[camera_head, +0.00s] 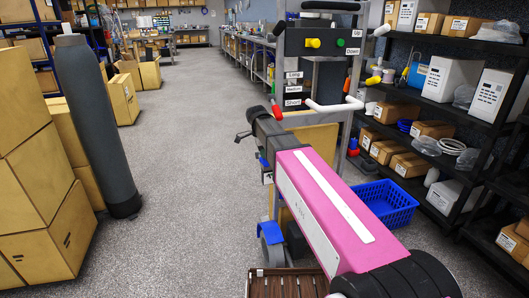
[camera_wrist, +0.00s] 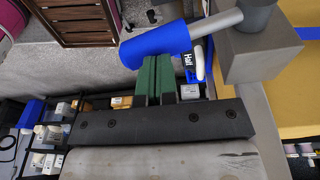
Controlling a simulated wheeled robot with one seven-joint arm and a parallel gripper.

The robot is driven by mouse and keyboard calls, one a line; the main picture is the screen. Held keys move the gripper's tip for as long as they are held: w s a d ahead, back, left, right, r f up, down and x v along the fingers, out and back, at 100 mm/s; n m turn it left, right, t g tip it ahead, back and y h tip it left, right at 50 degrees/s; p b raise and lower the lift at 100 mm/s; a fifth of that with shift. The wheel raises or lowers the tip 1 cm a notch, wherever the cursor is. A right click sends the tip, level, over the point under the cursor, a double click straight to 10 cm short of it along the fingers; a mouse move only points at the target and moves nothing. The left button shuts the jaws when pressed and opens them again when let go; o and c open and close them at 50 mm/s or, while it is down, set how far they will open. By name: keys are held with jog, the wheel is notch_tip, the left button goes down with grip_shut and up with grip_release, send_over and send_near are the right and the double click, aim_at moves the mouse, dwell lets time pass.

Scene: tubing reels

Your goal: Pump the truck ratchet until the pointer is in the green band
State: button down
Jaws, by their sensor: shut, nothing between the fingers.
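A lift truck with a panel (camera_head: 322,41) stands ahead in the head view, with yellow and green buttons marked Up and Down. Below are labels Long, Medium and Short, a red-tipped handle (camera_head: 277,112) and a white bent handle (camera_head: 335,105). In the wrist view, a blue grip (camera_wrist: 156,45) on a grey bar (camera_wrist: 216,22) lies just beyond my gripper (camera_wrist: 157,66). A tag there reads Half. My green fingers are shut and empty, their tips right at the grip. I cannot tell whether they touch. I cannot make out a pointer or green band.
A dark gas cylinder (camera_head: 92,125) and stacked cartons (camera_head: 40,175) stand left. Black shelves (camera_head: 440,110) with boxes line the right. A blue basket (camera_head: 383,204) is on the floor behind my arm. A brown slatted crate (camera_head: 290,285) is at the bottom. The aisle is clear.

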aim_at(266, 164)
jog(key=shift+s+d+f+t, duration=0.2)
jog(key=shift+s+f+t, duration=0.5)
jog(key=shift+f, duration=0.05)
jog(key=shift+s+f+t+y, duration=0.2)
jog(key=shift+f+t+y, duration=0.2)
jog(key=shift+f+t, duration=0.25)
jog(key=shift+d+f+t, duration=0.1)
jog(key=shift+f+t, duration=0.15)
jog(key=shift+f, duration=0.6)
